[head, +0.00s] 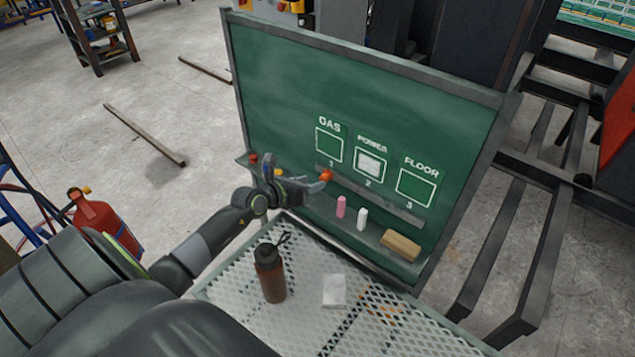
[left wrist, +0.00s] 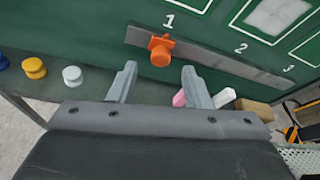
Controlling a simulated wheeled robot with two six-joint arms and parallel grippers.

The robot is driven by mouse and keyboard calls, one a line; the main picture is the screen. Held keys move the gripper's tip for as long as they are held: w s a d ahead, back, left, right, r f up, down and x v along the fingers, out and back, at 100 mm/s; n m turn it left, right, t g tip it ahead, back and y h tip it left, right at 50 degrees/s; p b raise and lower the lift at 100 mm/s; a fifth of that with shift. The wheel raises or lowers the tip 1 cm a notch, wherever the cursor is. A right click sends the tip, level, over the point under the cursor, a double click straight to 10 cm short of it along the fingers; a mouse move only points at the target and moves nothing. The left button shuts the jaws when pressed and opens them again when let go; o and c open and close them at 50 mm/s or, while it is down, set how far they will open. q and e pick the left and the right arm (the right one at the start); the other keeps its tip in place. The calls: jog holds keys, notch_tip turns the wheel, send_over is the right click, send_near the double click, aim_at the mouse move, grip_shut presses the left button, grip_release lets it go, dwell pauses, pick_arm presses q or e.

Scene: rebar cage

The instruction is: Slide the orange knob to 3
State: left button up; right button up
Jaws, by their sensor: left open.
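The orange knob (head: 326,175) sits at the left end of a grey rail (head: 375,197) on the green chalkboard (head: 300,85), below the number 1. In the left wrist view the orange knob (left wrist: 160,50) is just beyond and between my open fingers, and the rail (left wrist: 215,62) runs right past 2 to 3. My left gripper (head: 318,184) is open and empty, close to the knob; it also shows in the left wrist view (left wrist: 158,84). Whether a finger touches the knob cannot be told. My right gripper is not in view.
The ledge below holds pink chalk (head: 340,207), white chalk (head: 362,218) and a wooden eraser (head: 400,245). Yellow (left wrist: 34,68) and white (left wrist: 72,76) knobs stand at its left. A brown bottle (head: 269,273) and white paper (head: 334,290) are on the mesh table (head: 225,285).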

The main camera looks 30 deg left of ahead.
aim_at(325, 177)
pick_arm(q)
jog(key=shift+x, duration=1.95)
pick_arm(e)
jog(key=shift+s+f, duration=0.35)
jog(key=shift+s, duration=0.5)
pick_arm(q)
jog(key=shift+c, duration=0.3)
jog(key=shift+s, duration=0.1)
grip_shut()
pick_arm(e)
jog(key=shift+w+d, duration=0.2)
